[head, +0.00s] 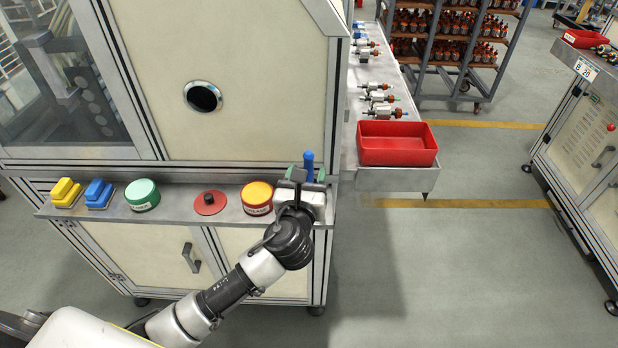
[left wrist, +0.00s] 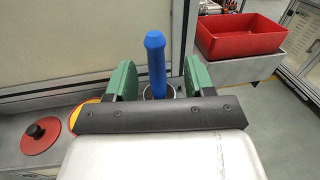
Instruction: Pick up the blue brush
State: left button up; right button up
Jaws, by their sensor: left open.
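The blue brush (head: 309,163) stands upright at the right end of the machine's narrow shelf; only its handle shows. In the left wrist view the brush handle (left wrist: 155,62) rises from a small round holder (left wrist: 158,92) between the two green fingers. My left gripper (head: 306,176) is open, with a finger on each side of the brush and gaps beside the handle. In the left wrist view the gripper (left wrist: 154,80) hides the lower part of the holder. My right gripper is not in view.
On the shelf are a yellow-lidded tin (head: 257,197), a red lid with black knob (head: 210,202), a green tin (head: 142,195), and blue (head: 99,193) and yellow (head: 66,192) blocks. A red bin (head: 397,143) stands to the right. The machine wall (head: 220,60) rises behind the shelf.

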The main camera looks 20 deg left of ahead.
aim_at(307, 163)
pick_arm(q)
jog(key=w, duration=0.2)
jog(key=w+a+p, duration=0.1)
jog(key=shift+w+r, duration=0.3)
jog(key=shift+w, duration=0.05)
jog(key=shift+w+f, duration=0.1)
jog(key=shift+w, duration=0.3)
jog(key=shift+s, duration=0.1)
jog(key=c, duration=1)
